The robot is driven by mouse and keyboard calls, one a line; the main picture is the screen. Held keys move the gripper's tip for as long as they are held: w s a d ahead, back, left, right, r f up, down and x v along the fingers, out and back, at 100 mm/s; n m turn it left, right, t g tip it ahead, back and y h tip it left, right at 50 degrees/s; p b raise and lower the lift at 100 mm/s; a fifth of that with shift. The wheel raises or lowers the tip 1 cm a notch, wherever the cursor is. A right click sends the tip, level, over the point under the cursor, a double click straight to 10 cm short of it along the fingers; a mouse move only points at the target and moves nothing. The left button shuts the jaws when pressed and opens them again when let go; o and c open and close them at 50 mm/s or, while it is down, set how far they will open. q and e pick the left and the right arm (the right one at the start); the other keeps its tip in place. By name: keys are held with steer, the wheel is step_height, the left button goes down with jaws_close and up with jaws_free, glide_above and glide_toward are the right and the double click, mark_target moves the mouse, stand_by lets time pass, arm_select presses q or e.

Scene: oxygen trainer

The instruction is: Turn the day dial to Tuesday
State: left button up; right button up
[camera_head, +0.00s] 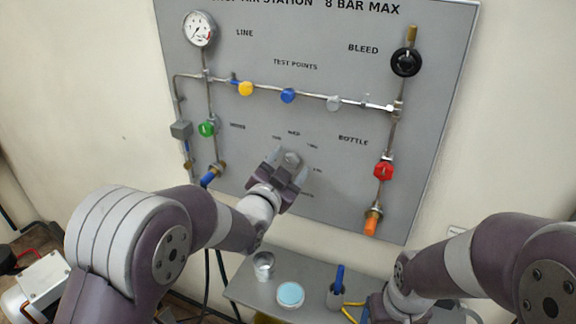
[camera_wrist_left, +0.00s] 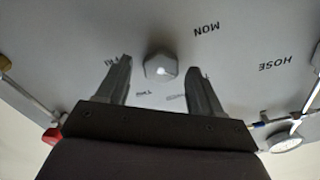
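The day dial is a small grey faceted knob (camera_head: 291,158) low in the middle of the grey panel. It also shows in the left wrist view (camera_wrist_left: 161,67), where a MON label reads upside down at its upper right and other day labels lie around it. I cannot tell which day it points to. My left gripper (camera_head: 283,171) is at the dial with its fingers spread. In the wrist view its two fingers (camera_wrist_left: 158,72) stand apart on either side of the knob, with gaps. My right gripper (camera_head: 385,303) is low at the right, its fingers not clear.
The panel (camera_head: 440,100) carries a gauge (camera_head: 199,29), a black knob (camera_head: 406,62), a red valve (camera_head: 384,170) and a green valve (camera_head: 207,128). The shelf (camera_head: 245,286) below holds a metal cup (camera_head: 263,262), a round blue-topped dish (camera_head: 290,293) and a blue-handled item (camera_head: 339,279).

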arm_select(q)
steer(key=shift+s+a+f, duration=0.1)
steer(key=shift+s+a, duration=0.05)
steer(key=shift+s, duration=0.25)
steer(key=b+v, duration=0.3)
steer(key=v, duration=0.8)
steer(key=shift+s+a, duration=0.15)
steer(key=shift+s, duration=0.25)
steer(key=s+a+f+n+g+y, duration=0.3)
steer(key=s+f+g, duration=0.15)
steer(key=f, duration=0.25)
steer(key=s+a+f+n+g+y, duration=0.25)
steer(key=a+f+g, duration=0.2)
steer(key=f, duration=0.35)
steer(key=s+a+f+n+g+y, duration=0.1)
steer(key=s+a+f+n+g, duration=0.2)
steer(key=s, duration=0.6)
steer(key=a+n+g, duration=0.2)
steer(key=a+g, duration=0.1)
steer(key=shift+s+p, duration=0.2)
steer(key=shift+p, duration=0.2)
